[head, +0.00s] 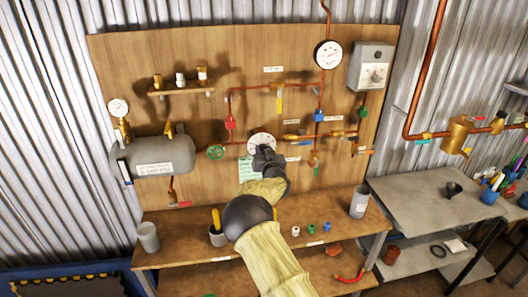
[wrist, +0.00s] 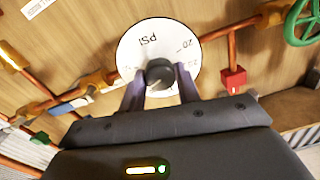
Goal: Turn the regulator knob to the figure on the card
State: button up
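The regulator knob (wrist: 159,73) is dark and round, at the centre of a white dial (wrist: 150,40) marked PSI with figures around its rim. In the wrist view my gripper (wrist: 160,76) has one finger on each side of the knob; whether they press on it is unclear. In the head view my gripper (head: 262,150) is in front of the dial (head: 262,138) and covers the knob and the lower part of the dial. A pale green card (head: 246,170) with writing is on the board left of my gripper; its figure is too small to read.
Copper pipes with a green handwheel (head: 216,152), a red fitting (head: 230,122) and blue valves (head: 319,115) surround the dial. A grey tank (head: 155,157) is at left, a gauge (head: 328,54) above. The wooden bench (head: 180,227) below holds cups and small coloured caps.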

jog(key=shift+c, duration=0.6)
jog(key=shift+f+n+b, duration=0.2)
jog(key=shift+n+b, duration=0.1)
jog(key=shift+b, duration=1.4)
jog(key=n+b, duration=0.8)
jog(key=b, duration=0.5)
jog(key=shift+f, duration=0.1)
jog(key=n+b, duration=0.6)
jog(key=shift+a+n+h+b, duration=0.15)
jog(key=shift+n+h+b, duration=0.25)
jog(key=n+b, duration=0.3)
jog(key=n, duration=0.2)
jog(key=shift+n+b, duration=0.3)
jog(key=shift+b, duration=0.05)
jog(key=shift+r, duration=0.2)
